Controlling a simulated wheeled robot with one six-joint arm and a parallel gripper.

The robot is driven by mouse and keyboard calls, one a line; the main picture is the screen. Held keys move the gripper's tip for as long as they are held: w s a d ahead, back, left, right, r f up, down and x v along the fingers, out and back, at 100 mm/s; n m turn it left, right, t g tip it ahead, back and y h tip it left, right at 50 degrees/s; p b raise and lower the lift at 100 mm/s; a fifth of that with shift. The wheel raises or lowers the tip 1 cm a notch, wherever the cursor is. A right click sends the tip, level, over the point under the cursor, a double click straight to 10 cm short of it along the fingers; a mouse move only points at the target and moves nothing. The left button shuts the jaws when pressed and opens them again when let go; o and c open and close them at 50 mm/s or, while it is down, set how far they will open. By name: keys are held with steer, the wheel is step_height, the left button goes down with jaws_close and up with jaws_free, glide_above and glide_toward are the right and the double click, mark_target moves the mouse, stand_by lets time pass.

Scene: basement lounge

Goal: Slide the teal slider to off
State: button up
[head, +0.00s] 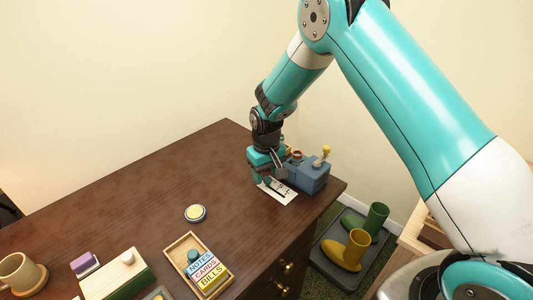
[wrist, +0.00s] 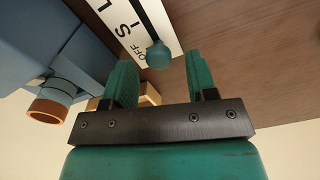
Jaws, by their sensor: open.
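The teal slider (wrist: 158,55) is a round knob on a dark slot in a white label plate (wrist: 122,14). In the wrist view it stands at the slot's lower end, beside the printed word OFF. My gripper (wrist: 160,70) is open, with one teal finger on each side of the knob and a visible gap to both. In the head view my gripper (head: 263,180) is low over the left end of the white plate (head: 281,194) and hides the knob there.
A blue-grey box (head: 310,174) with a yellow-topped lever (head: 326,151) stands right beside the plate. A round tin (head: 195,213), a wooden tray (head: 173,251) of labelled blocks and a mug (head: 18,272) are farther left and nearer. The tabletop left of my gripper is clear.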

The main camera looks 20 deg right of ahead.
mark_target(266, 178)
step_height(266, 178, up, 17)
steer(key=shift+f, duration=0.1)
stand_by(0.5)
steer(key=s+a+r+n+y+p, duration=0.1)
steer(key=s+r, duration=0.3)
steer(key=s, duration=0.6)
steer(key=s+a+r+n+y+p, duration=0.1)
steer(key=s+r, duration=0.4)
steer(key=s, duration=0.5)
steer(key=s+a+r+n+y+p, duration=0.2)
steer(key=s+a+r+p, duration=0.1)
steer(key=s, duration=0.8)
steer(key=shift+a+r+n, duration=0.4)
steer(key=shift+a+r, duration=0.05)
steer(key=shift+r, duration=0.35)
